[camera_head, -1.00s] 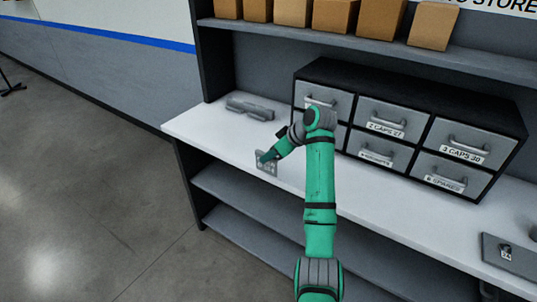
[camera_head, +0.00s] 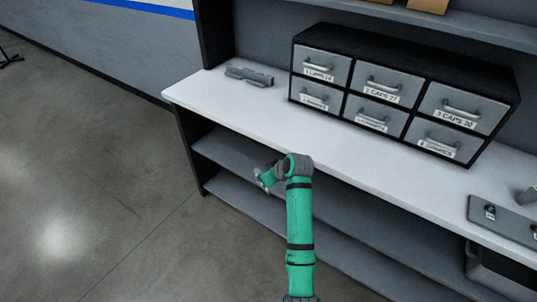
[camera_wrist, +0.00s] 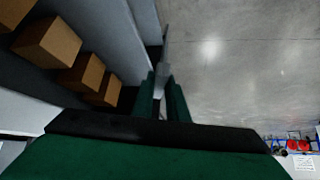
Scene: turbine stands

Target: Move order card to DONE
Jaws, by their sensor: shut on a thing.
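My gripper (camera_head: 262,178) is low in front of the white counter's front edge, over the lower shelves in the head view. In the wrist view my gripper (camera_wrist: 160,92) is shut on a thin grey flat piece (camera_wrist: 166,48), which I take to be the order card, seen edge-on. It sticks out beyond the fingertips. In the head view the card is too small and blurred to make out clearly, and its face cannot be read. No place marked DONE shows in any view.
The white counter (camera_head: 222,105) bears a grey tool-like part (camera_head: 250,76) and a drawer cabinet (camera_head: 392,92) with labelled drawers. A grey plate (camera_head: 505,222) with small fittings lies at right. Lower shelves (camera_head: 240,160) look empty nearby. Open floor (camera_head: 80,190) lies left.

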